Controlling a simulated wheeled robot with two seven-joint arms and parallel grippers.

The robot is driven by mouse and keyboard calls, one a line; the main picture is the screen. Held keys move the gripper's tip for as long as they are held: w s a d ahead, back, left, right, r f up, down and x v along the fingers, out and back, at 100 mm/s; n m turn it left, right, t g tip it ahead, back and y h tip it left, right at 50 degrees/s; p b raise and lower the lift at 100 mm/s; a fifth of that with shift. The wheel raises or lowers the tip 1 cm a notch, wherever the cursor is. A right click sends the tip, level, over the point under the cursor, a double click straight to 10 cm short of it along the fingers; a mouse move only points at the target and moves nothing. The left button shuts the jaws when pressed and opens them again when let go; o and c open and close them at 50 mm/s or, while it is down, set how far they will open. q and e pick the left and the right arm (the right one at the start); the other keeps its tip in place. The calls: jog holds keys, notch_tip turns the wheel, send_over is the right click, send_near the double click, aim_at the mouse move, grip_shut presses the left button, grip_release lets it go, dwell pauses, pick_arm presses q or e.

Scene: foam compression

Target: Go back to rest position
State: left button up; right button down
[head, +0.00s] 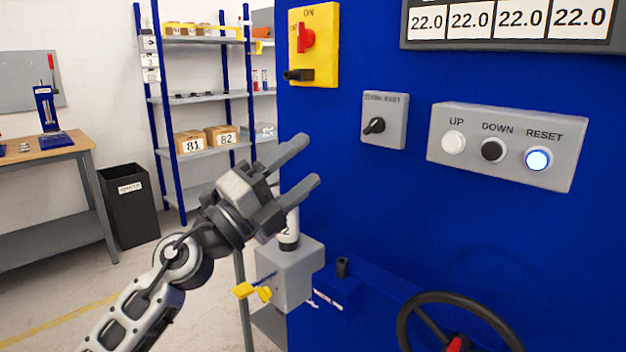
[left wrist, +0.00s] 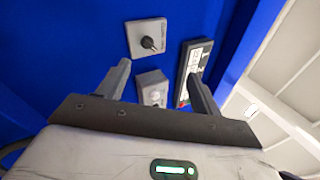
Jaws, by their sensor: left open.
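My left gripper (head: 306,162) is raised in front of the blue machine (head: 362,220), its two fingers spread apart with nothing between them. In the left wrist view both fingers (left wrist: 158,88) also show apart, pointing toward the machine's panel. The grey button box (head: 508,147) carries a white UP button (head: 453,142), a black DOWN button (head: 493,150) and a lit blue-white RESET button (head: 538,158). The gripper is to the left of this box in the head view and apart from it there. My right gripper is in neither view.
A grey box with a black knob (head: 384,120) and a yellow switch plate (head: 326,45) are on the machine. A display (head: 510,24) reads 22.0. A black handwheel (head: 456,298) is low right. Shelving (head: 202,95), a dark bin (head: 130,207) and a workbench (head: 45,150) stand behind.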

pick_arm(q)
jog(key=s+a+f+n+t+y, duration=0.1)
jog(key=s+a+f+n+y, duration=0.15)
jog(key=f+n+y, duration=0.4)
jog(key=s+a+f+n+t+y, duration=0.2)
jog(key=a+f+n+y, duration=0.15)
jog(key=f+n, duration=0.65)
jog(key=s+a+f+n+t+y, duration=0.1)
jog(key=s+a+f+n+y, duration=0.4)
jog(key=f, duration=0.6)
jog(key=s+a+f+n+g, duration=0.1)
jog(key=s+f+n+g, duration=0.6)
jog(key=s+f, duration=0.8)
jog(key=shift+f+n+y, duration=0.35)
jog(key=shift+f+y, duration=0.05)
jog(key=shift+f, duration=0.5)
